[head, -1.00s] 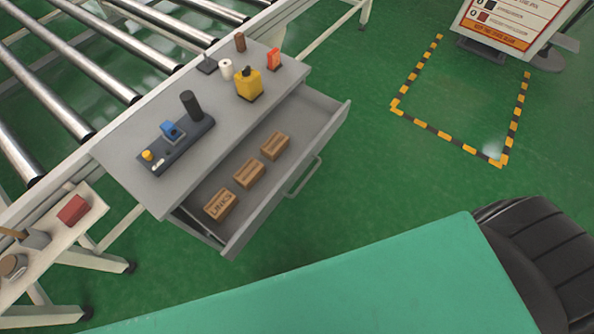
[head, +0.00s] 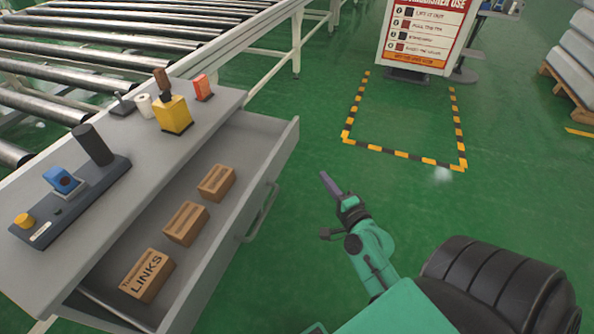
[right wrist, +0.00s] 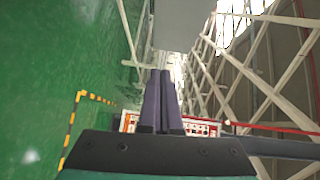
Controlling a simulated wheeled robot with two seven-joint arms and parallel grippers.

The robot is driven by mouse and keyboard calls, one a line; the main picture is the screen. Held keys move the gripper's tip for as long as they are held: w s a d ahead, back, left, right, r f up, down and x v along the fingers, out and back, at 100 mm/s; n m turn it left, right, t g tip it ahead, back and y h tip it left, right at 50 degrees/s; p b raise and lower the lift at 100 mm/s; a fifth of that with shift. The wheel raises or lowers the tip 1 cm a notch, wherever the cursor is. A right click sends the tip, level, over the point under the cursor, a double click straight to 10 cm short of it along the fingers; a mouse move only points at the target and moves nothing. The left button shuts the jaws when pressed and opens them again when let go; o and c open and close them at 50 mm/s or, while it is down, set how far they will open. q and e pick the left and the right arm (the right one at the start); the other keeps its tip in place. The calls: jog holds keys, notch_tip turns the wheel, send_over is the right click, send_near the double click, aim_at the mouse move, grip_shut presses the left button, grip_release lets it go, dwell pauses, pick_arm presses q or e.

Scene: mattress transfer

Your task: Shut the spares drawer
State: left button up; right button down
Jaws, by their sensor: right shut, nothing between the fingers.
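The spares drawer (head: 232,222) is pulled out from the grey cabinet (head: 120,199) in the head view. It holds three small wooden boxes, the nearest (head: 147,275) marked LINKS. A bar handle (head: 262,212) runs along its front. My right gripper (head: 328,183) is to the right of the drawer front, over the green floor and apart from the handle. Its fingers are shut and empty; they also show together in the right wrist view (right wrist: 162,100). My left gripper is not in view.
A yellow container (head: 173,115), an orange-red item (head: 202,88) and a dark control panel (head: 72,200) stand on the cabinet top. A roller conveyor (head: 90,45) runs behind. A sign stand (head: 425,35) is beyond a striped floor marking. Open floor lies right of the drawer.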

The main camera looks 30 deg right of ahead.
jog(key=shift+m+t, duration=0.3)
jog(key=shift+m, duration=0.1)
jog(key=w, duration=0.4)
jog(key=w+r+p, duration=0.1)
jog(key=w, duration=0.3)
jog(key=w+r+p, duration=0.1)
jog(key=w, duration=0.3)
jog(key=shift+w+a+r, duration=0.15)
jog(key=shift+w, duration=0.2)
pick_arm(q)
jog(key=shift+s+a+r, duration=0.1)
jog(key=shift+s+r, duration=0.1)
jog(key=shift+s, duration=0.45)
pick_arm(e)
jog(key=shift+w+a, duration=0.25)
